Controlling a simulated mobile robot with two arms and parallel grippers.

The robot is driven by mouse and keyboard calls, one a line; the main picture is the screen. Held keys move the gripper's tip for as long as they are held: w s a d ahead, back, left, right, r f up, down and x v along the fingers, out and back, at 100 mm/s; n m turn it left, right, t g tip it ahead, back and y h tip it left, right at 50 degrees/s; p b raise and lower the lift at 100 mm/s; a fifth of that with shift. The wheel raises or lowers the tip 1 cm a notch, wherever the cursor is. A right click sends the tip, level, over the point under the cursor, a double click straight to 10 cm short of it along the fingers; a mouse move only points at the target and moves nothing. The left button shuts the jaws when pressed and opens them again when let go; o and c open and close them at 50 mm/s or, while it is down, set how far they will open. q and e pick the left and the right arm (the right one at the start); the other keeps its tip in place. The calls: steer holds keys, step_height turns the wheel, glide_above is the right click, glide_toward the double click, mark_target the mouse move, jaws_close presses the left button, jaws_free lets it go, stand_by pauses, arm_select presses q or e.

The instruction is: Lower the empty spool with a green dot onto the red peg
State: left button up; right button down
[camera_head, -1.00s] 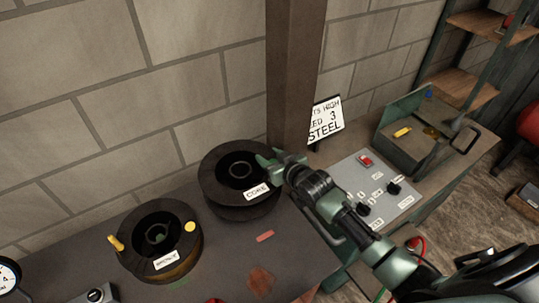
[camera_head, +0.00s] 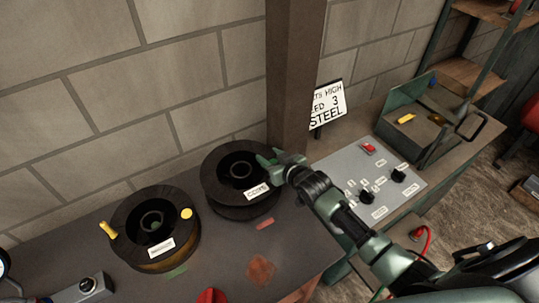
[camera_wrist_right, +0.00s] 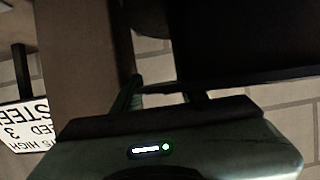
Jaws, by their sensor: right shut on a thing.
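My right gripper (camera_head: 277,162) is shut on the rim of a dark, empty spool (camera_head: 222,185) with a white label on its upper flange. The spool is roughly level at the back of the bench, left of the pillar. I cannot tell whether it hangs just above the bench or touches it. No green dot shows on it; the gripper covers part of its rim. The red peg does not show; a red strip (camera_head: 265,224) lies on the bench in front of the spool. In the right wrist view the spool's dark flange (camera_wrist_right: 240,40) fills the upper right.
A brown pillar (camera_head: 293,80), a sign (camera_head: 328,105) and a control panel (camera_head: 365,185) are at the right.

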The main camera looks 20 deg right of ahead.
steer(key=shift+f+b, duration=1.05)
steer(key=shift+f, duration=0.65)
steer(key=c, duration=0.7)
jaws_free()
steer(key=shift+a, duration=0.1)
steer(key=shift+d, duration=0.2)
steer(key=shift+s, duration=0.1)
steer(key=v, duration=0.7)
steer(key=shift+s+a+r, duration=0.1)
steer(key=shift+s, duration=0.25)
